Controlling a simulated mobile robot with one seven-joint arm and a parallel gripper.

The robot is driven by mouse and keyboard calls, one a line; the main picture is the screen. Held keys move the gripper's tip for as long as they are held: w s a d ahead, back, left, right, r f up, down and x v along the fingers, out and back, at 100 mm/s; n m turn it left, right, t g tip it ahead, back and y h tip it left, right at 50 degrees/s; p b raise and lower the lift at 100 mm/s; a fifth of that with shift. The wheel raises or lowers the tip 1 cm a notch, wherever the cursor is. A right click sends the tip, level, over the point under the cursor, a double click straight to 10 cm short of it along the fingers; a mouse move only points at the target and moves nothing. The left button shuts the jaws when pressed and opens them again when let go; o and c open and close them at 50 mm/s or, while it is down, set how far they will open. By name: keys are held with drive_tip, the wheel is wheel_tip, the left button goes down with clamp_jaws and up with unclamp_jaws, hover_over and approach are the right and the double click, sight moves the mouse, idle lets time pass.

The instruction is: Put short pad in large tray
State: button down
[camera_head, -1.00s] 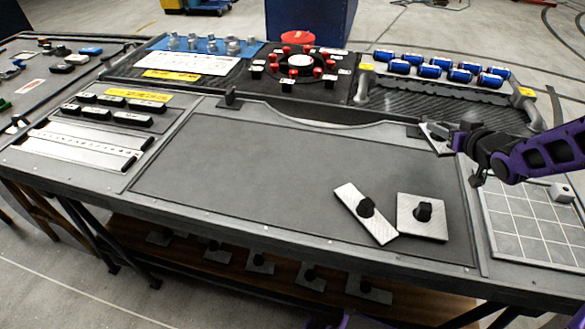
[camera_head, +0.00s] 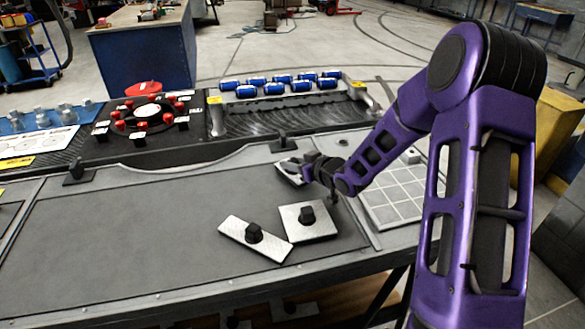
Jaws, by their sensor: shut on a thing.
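My gripper (camera_head: 312,166) is shut on a flat silver pad (camera_head: 288,174), which I take to be the short pad. It holds the pad at the right end of the wide grey recessed panel (camera_head: 130,235), probably the large tray. The fingers partly hide this pad; I cannot tell whether it touches the surface. A square silver pad with a black knob (camera_head: 322,230) lies on the panel just in front of my gripper. A longer narrow silver pad with a black knob (camera_head: 272,248) lies at an angle left of the square one.
A grid-marked plate (camera_head: 392,205) lies right of my gripper. A black upright clip (camera_head: 284,145) stands just behind it. A rack of blue cylinders (camera_head: 222,127) and a ring of red-topped parts (camera_head: 113,118) are at the back. The panel's left and middle are clear.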

drive_tip(key=shift+f, duration=0.55)
drive_tip(key=shift+f, duration=0.2)
drive_tip(key=c, duration=0.6)
unclamp_jaws()
drive_tip(key=shift+r, duration=0.1)
drive_tip(key=shift+r, duration=0.25)
drive_tip(key=p+v, duration=0.1)
drive_tip(key=v, duration=1.1)
drive_tip(key=shift+f+p, duration=0.15)
drive_tip(key=shift+p, duration=0.2)
